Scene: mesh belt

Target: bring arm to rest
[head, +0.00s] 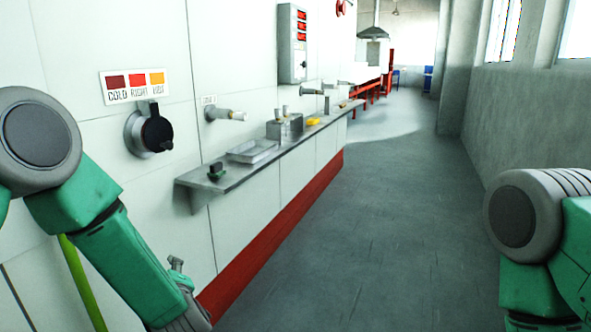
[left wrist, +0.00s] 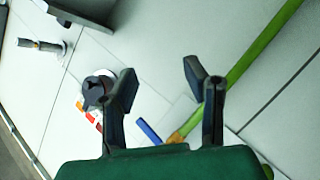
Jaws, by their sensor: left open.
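My left arm comes in from the left in the head view, with a grey joint and green links hanging down in front of the wall. A small part of my left gripper (head: 178,270) shows at its lower end, low beside the wall. In the left wrist view my left gripper (left wrist: 160,85) has its two dark fingers spread apart with nothing between them. My right arm shows only as a grey and green joint at the right edge of the head view. My right gripper is out of view.
A dial (head: 150,132) sits on the white wall under a coloured label (head: 134,86). A narrow shelf (head: 230,180) juts from the wall, holding a metal tray (head: 252,151) and small items. A green pole (head: 82,283) stands near my left arm. The grey floor (head: 370,220) is clear.

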